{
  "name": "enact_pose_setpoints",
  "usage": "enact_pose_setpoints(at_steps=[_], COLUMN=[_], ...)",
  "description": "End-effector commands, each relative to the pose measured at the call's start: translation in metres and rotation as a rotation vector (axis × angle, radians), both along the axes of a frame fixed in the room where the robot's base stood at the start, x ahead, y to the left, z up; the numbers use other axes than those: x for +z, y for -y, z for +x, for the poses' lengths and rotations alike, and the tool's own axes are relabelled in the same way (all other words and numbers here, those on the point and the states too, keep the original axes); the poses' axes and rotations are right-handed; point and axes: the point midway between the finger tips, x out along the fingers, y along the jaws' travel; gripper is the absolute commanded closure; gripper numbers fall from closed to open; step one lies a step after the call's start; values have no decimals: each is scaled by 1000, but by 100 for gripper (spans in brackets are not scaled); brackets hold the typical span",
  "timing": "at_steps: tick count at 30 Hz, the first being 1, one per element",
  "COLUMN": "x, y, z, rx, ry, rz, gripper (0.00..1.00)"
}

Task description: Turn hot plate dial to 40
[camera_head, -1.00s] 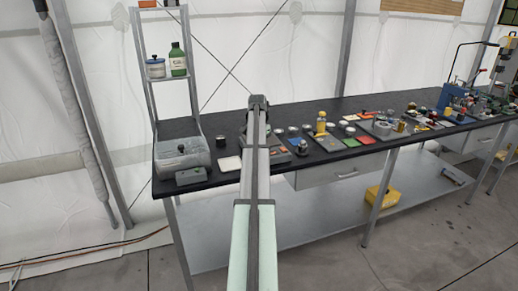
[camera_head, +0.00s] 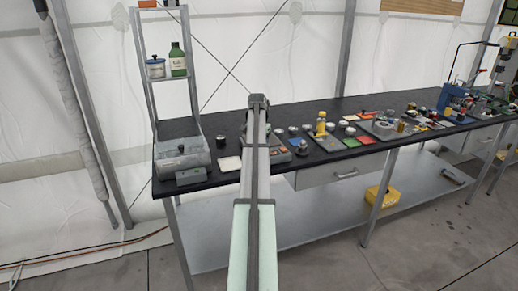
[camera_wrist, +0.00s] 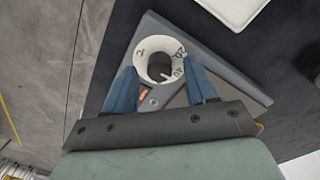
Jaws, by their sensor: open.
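The hot plate (camera_wrist: 228,76) is a grey, flat-topped device, seen from above in the wrist view. My gripper (camera_wrist: 157,66) is open, with one blue finger on each side of the dial. I cannot tell whether the fingers touch the knob. In the head view the hot plate (camera_head: 279,156) is mostly hidden behind my arm, and my gripper is hidden too.
A white square pad (camera_head: 230,163) lies left of the hot plate. A grey box-shaped device (camera_head: 182,155) stands at the table's left end. Several small items and a yellow bottle (camera_head: 321,122) stand to the right. The black tabletop's (camera_head: 222,128) front edge is close.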

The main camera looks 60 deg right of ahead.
Motion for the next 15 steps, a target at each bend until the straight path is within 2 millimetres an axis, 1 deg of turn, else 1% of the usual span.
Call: enact_pose_setpoints(at_steps=[5, 15], x=[24, 91], y=[1, 2], z=[1, 4], rx=[0, 0], ry=[0, 1], rz=[-1, -2], gripper=[44, 44])
